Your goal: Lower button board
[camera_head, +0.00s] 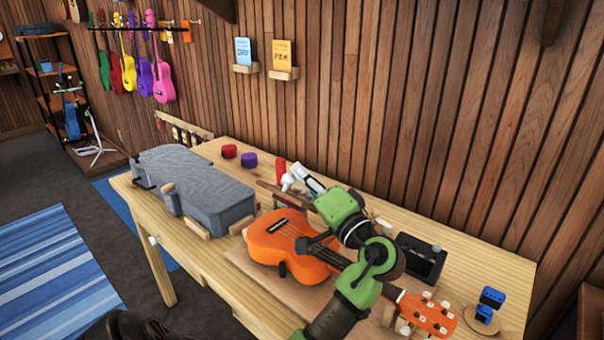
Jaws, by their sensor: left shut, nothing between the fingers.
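I cannot pick out a button board for certain. A pale wooden board (262,290) lies under the orange ukulele (270,252) on the workbench, and no buttons can be made out on it. My left gripper (303,174) is shut and empty. It is over the back part of the bench, beyond the ukulele body, near a red-handled tool (281,168). My green and black arm crosses above the ukulele and hides part of its neck. My right gripper is not in view.
A grey instrument case (205,183) lies on the bench (480,262) at left. Red and purple round items (249,160) stand behind it. A black box (420,260) and a blue item on a round stand (488,304) are at right. A plank wall closes the back.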

